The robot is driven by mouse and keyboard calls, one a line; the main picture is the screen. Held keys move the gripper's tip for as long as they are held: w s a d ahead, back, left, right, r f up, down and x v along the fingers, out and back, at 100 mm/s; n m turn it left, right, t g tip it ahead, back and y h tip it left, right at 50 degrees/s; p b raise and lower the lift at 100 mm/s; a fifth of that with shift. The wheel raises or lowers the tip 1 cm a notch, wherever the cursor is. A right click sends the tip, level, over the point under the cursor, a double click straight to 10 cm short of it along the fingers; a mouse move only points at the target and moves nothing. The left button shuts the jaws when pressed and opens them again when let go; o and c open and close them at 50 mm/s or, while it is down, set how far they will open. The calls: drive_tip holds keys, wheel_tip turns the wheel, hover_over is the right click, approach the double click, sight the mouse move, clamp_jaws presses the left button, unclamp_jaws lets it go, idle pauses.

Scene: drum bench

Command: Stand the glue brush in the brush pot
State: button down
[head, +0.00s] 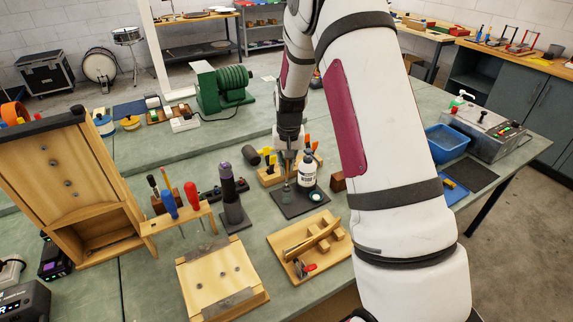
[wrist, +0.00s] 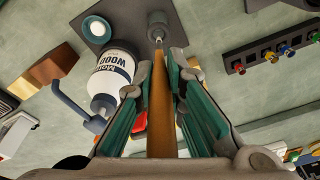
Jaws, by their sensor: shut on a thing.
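My gripper (head: 289,152) is over the dark glue mat (head: 289,210), its fingers closed around the wooden handle of the glue brush (wrist: 159,110). In the wrist view my gripper (wrist: 165,70) holds the brush lengthwise between its two fingers. The brush's far end points at the small grey brush pot (wrist: 157,20), which also shows in the head view (head: 286,194). The end lines up with the pot's mouth; I cannot tell whether it is inside or just above. The bristles are not clearly visible.
A white wood-glue bottle (head: 307,171) stands close to the right of the pot, near a small white-topped dish (head: 315,196). A wooden tray (head: 309,247) with blocks lies in front. A dark tool (head: 230,190) stands upright to the left.

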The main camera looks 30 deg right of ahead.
sight(287, 176)
drive_tip(key=shift+f+b, duration=0.8)
drive_tip(key=shift+f, duration=2.45)
drive_tip(key=c, duration=1.6)
unclamp_jaws()
drive_tip(key=shift+o, duration=0.2)
drive_tip(key=r, duration=0.4)
drive_tip(key=s+r, duration=0.1)
drive_tip(key=r, duration=0.7)
drive_tip(key=shift+s+a, duration=0.2)
drive_tip(key=shift+s, duration=0.15)
